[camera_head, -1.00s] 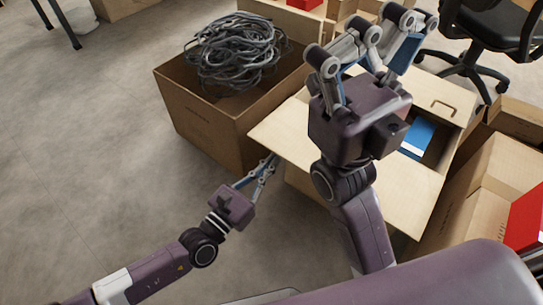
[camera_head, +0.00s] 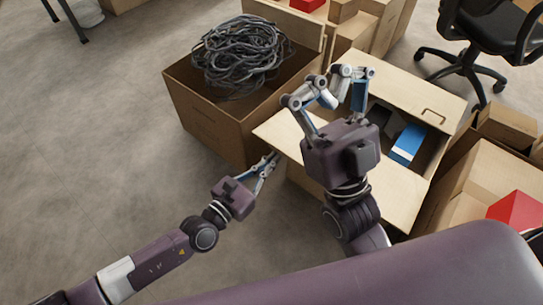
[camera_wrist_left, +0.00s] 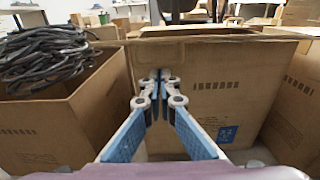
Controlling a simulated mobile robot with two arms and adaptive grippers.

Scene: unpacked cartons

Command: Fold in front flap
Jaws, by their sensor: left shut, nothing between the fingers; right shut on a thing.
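An open carton (camera_head: 307,179) stands right of center. Its pale front flap (camera_head: 400,193) sticks out toward me over the front wall. My left gripper (camera_head: 274,159) is shut and empty, low beside the flap's left part. In the left wrist view its fingertips (camera_wrist_left: 157,76) are together before the carton's printed front wall (camera_wrist_left: 215,95), below the flap's edge (camera_wrist_left: 225,38). My right gripper (camera_head: 332,88) is over the carton, its finger joints bent toward each other. Its body covers part of the flap and opening. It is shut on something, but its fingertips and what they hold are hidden.
A brown carton (camera_head: 205,118) of tangled dark cable (camera_head: 240,55) stands close to the left. A blue item (camera_head: 408,145) lies inside the open carton. More cartons (camera_head: 490,165) stand right, one with a red item (camera_head: 517,215). Floor at the left is clear.

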